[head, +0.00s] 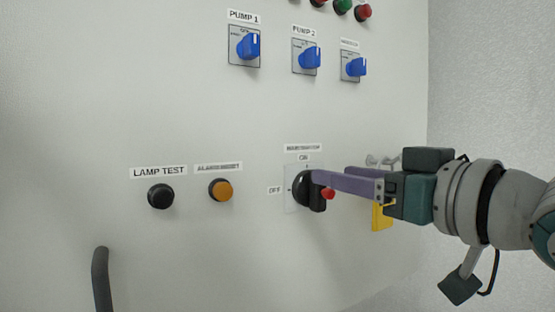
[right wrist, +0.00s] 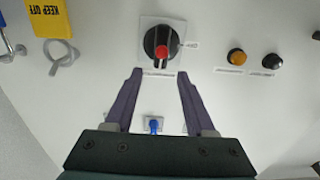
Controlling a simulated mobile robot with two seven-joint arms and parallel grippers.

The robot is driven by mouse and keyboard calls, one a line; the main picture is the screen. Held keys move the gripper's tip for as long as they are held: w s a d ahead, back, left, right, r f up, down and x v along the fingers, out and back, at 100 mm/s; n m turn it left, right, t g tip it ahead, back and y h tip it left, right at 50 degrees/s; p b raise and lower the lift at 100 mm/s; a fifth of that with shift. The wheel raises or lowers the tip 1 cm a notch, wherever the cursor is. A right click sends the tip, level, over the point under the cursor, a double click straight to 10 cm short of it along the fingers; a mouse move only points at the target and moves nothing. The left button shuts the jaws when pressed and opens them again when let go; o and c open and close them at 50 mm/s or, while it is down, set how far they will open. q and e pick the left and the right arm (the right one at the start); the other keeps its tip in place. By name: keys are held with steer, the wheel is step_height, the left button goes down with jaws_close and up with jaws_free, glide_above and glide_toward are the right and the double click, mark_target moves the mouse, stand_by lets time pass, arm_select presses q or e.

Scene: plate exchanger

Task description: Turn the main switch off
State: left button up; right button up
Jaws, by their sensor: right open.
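The main switch (head: 302,188) is a black round rotary knob with a red part on a pale plate, low on the panel in the head view. ON is printed above it and OFF to its left. In the right wrist view the switch (right wrist: 154,42) shows whole, and its handle looks roughly upright. My right gripper (head: 316,178) comes in from the right and partly covers the switch's upper right in the head view. In the right wrist view the gripper (right wrist: 159,73) is open and empty, its fingertips just short of the knob and apart from each other. My left gripper is not in view.
A yellow KEEP OFF tag (head: 380,218) and a grey loop (right wrist: 62,53) hang beside the switch. A black lamp test button (head: 160,196) and an orange button (head: 220,189) are to its left. Blue pump switches (head: 248,46) are above. A dark handle (head: 101,280) sticks out lower left.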

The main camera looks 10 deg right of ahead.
mark_target(327, 189)
steer(key=shift+p+x, duration=0.6)
steer(key=shift+x, duration=1.3)
steer(key=shift+f, duration=0.1)
jaws_close()
steer(key=shift+f, duration=0.15)
